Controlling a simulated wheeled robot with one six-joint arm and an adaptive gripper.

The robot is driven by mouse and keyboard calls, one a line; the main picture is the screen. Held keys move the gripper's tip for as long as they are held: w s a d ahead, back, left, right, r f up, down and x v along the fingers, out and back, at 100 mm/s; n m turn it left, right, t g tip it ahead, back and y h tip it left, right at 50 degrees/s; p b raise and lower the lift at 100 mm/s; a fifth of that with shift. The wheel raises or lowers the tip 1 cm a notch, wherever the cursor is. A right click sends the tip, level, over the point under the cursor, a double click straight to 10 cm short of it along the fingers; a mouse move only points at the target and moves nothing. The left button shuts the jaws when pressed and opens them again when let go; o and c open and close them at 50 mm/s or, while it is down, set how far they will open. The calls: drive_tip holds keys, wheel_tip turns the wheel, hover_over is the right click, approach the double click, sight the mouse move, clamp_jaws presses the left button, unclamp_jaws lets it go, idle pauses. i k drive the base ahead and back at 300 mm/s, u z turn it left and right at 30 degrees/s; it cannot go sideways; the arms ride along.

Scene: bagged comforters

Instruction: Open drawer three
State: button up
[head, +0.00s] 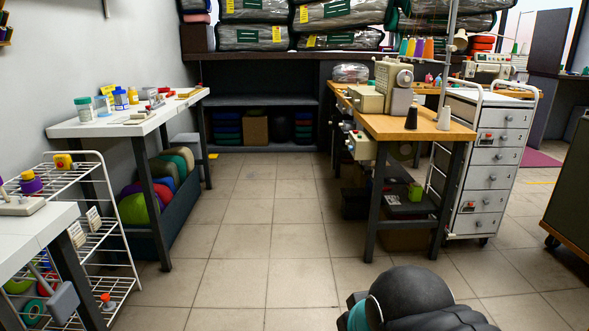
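A white drawer cabinet on casters (484,215) stands at the right, beside the wooden sewing table. It has several light-grey drawer fronts stacked one above another, each with a small round knob. All the fronts look flush and shut. My gripper is not in view.
The wooden sewing table (425,127) with a machine stands just left of the cabinet. A dark panel on casters (572,190) is at the right edge. The tiled floor (265,235) is clear in the middle. A white table (75,128) and wire rack (90,230) stand left.

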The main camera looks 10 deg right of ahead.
sight(509, 156)
drive_tip(key=i, duration=1.9)
drive_tip(key=z, duration=2.25)
drive_tip(key=i, duration=1.85)
drive_tip(key=u, duration=1.15)
